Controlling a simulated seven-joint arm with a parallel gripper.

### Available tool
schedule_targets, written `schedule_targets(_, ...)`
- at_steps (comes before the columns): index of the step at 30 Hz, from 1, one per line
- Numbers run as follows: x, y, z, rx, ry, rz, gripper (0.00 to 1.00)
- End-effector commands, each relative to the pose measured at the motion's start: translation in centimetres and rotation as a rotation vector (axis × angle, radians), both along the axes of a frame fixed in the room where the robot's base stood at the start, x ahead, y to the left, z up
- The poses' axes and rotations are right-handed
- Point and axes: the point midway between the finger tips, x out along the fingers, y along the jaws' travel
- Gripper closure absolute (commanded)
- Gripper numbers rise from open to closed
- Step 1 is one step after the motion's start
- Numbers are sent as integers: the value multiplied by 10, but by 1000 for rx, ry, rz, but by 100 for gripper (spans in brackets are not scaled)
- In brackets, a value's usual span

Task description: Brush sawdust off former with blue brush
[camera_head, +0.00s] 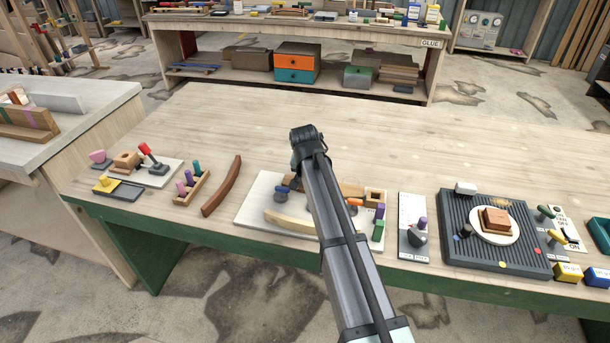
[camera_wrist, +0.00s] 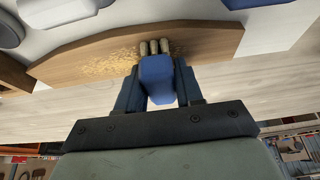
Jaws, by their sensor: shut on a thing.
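My gripper (camera_wrist: 157,84) is shut on a blue brush (camera_wrist: 156,76), with one finger on each side of its handle. The brush's short pale bristles meet or lie just over the face of the brown wooden former (camera_wrist: 205,40), which has one curved edge. I cannot tell whether they touch. Sawdust (camera_wrist: 100,66) lies in a tan patch on the former, mostly left of the bristles in the wrist view.
A ribbed grey mat (camera_head: 465,245) is at right. The table's back half (camera_head: 230,115) is clear.

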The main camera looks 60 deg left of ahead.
Motion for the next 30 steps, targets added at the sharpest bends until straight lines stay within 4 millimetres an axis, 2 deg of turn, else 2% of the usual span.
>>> schedule_targets(30, 34, -34, -3, -2, 0, -2, 92)
